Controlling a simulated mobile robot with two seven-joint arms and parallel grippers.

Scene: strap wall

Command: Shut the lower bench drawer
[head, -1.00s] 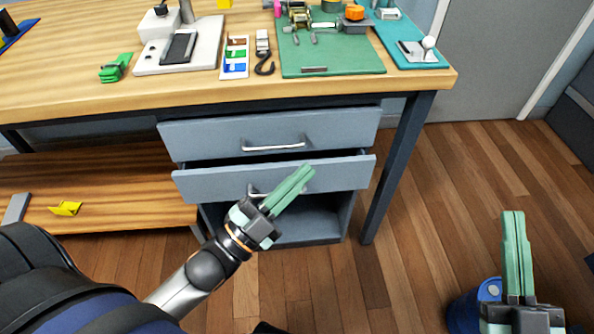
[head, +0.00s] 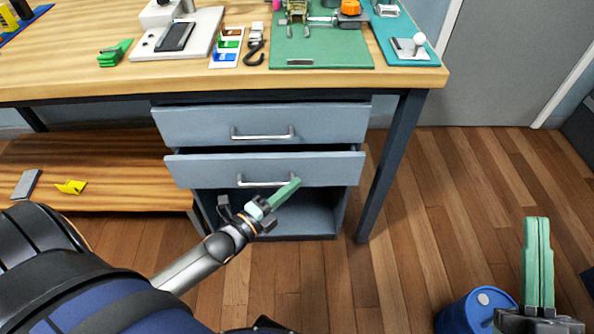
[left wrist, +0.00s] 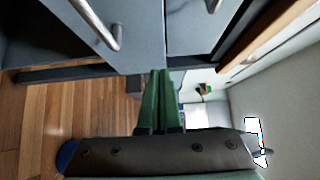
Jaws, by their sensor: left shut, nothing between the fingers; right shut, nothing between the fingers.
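The lower bench drawer (head: 210,172) stands slightly pulled out, with a dark gap above its grey front. Its silver bar handle (head: 240,181) is partly behind my left gripper in the head view. My left gripper (head: 294,184) is shut and empty, with its green fingertips in front of the drawer near the handle's right end; I cannot tell whether they touch it. In the left wrist view the shut green fingers (left wrist: 161,75) point at the grey front, and a handle (left wrist: 98,25) shows at upper left. My right gripper (head: 537,222) is shut and empty, over the floor at right.
The upper drawer (head: 200,125) looks closed. An open compartment (head: 312,215) lies below the lower drawer. The bench leg (head: 392,165) stands just right of the drawers. A blue barrel (head: 463,315) is on the floor near my right gripper. The wooden floor between is clear.

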